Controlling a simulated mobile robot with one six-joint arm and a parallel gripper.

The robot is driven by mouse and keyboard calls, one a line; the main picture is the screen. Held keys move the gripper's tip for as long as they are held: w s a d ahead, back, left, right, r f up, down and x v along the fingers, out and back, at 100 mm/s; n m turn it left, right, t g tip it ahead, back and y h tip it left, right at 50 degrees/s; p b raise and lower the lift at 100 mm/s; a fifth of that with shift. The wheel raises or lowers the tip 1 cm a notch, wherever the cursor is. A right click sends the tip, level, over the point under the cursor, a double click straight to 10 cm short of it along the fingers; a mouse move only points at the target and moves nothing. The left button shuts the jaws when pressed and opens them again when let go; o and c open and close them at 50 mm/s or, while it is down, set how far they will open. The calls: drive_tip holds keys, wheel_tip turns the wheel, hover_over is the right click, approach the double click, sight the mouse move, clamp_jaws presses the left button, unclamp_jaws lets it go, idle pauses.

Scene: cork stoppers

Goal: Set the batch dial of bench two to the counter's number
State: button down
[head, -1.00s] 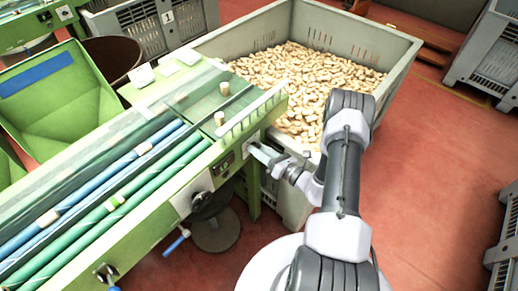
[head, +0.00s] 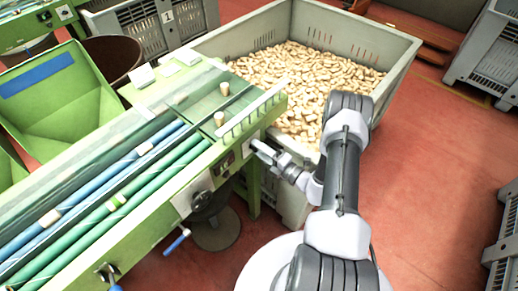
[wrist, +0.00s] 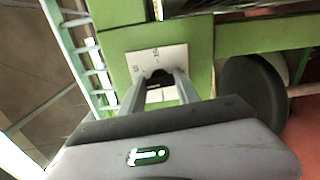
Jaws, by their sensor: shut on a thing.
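The green bench (head: 148,240) runs along the left in the head view, with blue and green rollers and several corks on it. A small dark counter window (head: 223,164) sits on its side; its digits are too small to read. My gripper (head: 257,148) is at the bench's right end, beside the counter. In the wrist view my gripper (wrist: 160,82) is shut on the dark dial knob (wrist: 157,76), one finger on each side. The white dial plate (wrist: 139,61) behind it carries small marks, tilted and hard to read. The fingers hide part of the knob.
A large grey crate (head: 398,72) full of corks stands just behind and right of my gripper. Red floor (head: 440,190) is clear at right.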

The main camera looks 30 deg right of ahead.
drive_tip(key=m, duration=0.6)
drive_tip(key=shift+m, duration=0.4)
idle(0.4)
drive_tip(key=c, duration=0.9)
unclamp_jaws()
drive_tip(key=p+v, duration=0.3)
drive_tip(key=v, duration=1.4)
drive_tip(key=shift+s+p, duration=0.2)
drive_tip(key=shift+p, duration=0.15)
